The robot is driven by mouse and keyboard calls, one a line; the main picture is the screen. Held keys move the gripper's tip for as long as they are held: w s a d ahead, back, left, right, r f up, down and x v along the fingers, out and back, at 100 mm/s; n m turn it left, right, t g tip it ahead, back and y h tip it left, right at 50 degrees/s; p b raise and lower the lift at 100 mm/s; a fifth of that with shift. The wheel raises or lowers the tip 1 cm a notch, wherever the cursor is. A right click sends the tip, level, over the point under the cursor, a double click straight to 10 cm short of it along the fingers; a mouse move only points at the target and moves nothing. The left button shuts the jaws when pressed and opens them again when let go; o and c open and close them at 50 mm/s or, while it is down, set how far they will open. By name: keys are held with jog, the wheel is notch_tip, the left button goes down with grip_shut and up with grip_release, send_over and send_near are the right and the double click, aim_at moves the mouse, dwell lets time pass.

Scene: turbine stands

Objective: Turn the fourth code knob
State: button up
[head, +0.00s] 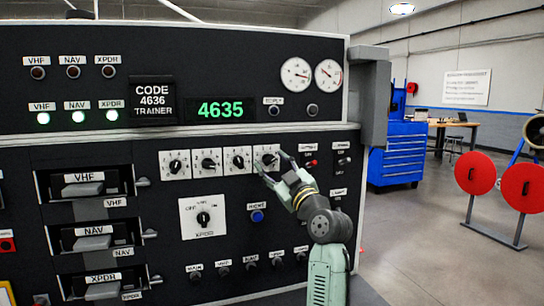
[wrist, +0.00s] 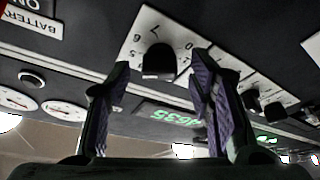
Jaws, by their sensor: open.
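The row of code knobs is on the black panel in the head view. The fourth code knob (head: 267,160) is the rightmost, a dark knob on a white plate. My gripper (head: 272,164) is open in front of it, its fingertips close to the plate. In the wrist view the knob (wrist: 158,62) sits between the two finger ends, with a gap on each side; contact does not show. The green display (head: 220,110) reads 4635. The placard (head: 153,101) above the knobs reads CODE 4636 TRAINER.
The other code knobs, such as the third (head: 238,162), are left of my gripper. A toggle switch with a red tip (head: 311,163) is close on the right. The blue button (head: 257,216) and the large XPDR knob (head: 204,218) are below.

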jog(key=shift+w+a+r, duration=0.2)
jog(key=shift+w+a, duration=0.1)
jog(key=shift+w, duration=0.25)
jog(key=shift+c, duration=0.5)
grip_shut()
jog(key=shift+m, duration=0.3)
jog(key=m+t+h, duration=0.1)
jog(key=m, duration=0.1)
jog(key=m+h, duration=0.1)
jog(key=m, duration=0.1)
jog(key=shift+a+t, duration=0.1)
jog(key=shift+t, duration=0.3)
jog(key=shift+s+f+m+t+h+p, duration=0.1)
jog(key=shift+m+t+h+p, duration=0.2)
jog(key=shift+m+h, duration=1)
jog(key=shift+m+t+h+p, duration=0.3)
jog(key=shift+m+h, duration=0.1)
jog(key=shift+m, duration=1.7)
